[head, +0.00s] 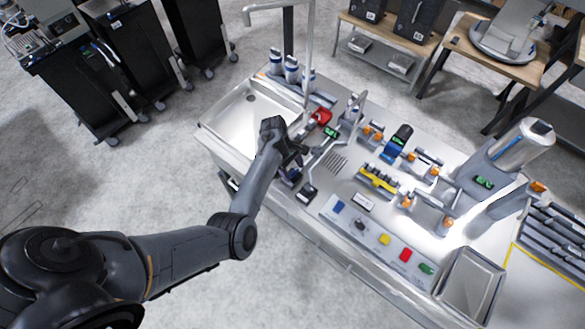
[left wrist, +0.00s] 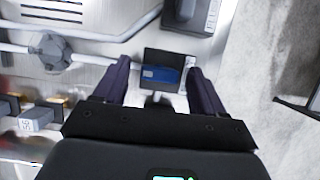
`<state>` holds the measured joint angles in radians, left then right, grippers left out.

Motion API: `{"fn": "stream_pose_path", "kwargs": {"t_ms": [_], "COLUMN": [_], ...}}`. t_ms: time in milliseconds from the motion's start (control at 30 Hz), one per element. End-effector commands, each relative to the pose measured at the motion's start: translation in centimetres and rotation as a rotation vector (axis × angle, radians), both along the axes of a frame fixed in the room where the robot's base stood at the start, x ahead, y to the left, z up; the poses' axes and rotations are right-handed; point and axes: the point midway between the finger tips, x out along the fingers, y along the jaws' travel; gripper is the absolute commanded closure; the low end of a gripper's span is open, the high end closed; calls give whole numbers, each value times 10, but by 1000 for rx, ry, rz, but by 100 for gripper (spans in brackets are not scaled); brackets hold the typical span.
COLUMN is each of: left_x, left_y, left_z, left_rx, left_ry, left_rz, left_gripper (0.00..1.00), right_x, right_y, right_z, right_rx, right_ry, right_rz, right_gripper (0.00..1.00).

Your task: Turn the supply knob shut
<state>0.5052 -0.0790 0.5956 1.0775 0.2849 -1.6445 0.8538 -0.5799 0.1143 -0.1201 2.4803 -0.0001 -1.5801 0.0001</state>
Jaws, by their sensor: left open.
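My left gripper (head: 294,160) is over the front left part of the bench, by the sink. In the left wrist view its two dark fingers (left wrist: 160,68) are spread apart. Between and beyond the tips is a dark square block with a blue bar (left wrist: 160,73), with a small pale label at its right. I cannot tell whether the fingers touch it. A grey round knob (left wrist: 50,52) sits on a pipe to the left of the fingers. No readable label shows which part is the supply knob. My right gripper is not in view.
The sink basin (head: 243,115) lies left of the gripper, with a tall tap pipe behind. A red unit (head: 322,117) stands close behind. A panel with coloured buttons (head: 385,240) and an empty metal tray (head: 470,283) are to the right, with orange-fitted devices behind.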

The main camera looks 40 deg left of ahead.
Motion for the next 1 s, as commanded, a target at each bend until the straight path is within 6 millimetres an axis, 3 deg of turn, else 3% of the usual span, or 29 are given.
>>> {"fn": "stream_pose_path", "kwargs": {"t_ms": [67, 433, 767, 1000], "left_x": [0, 0, 0, 2], "left_y": [0, 0, 1, 2], "left_z": [0, 0, 2, 3], "left_rx": [0, 0, 1, 2], "left_ry": [0, 0, 1, 2], "left_rz": [0, 0, -50, -197], "left_gripper": [31, 86, 86, 86], "right_x": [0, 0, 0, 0], "right_y": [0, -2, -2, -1], "right_z": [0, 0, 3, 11], "right_rx": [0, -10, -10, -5], "right_ry": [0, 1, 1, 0], "right_rz": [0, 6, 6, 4], "right_gripper": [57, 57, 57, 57]}}
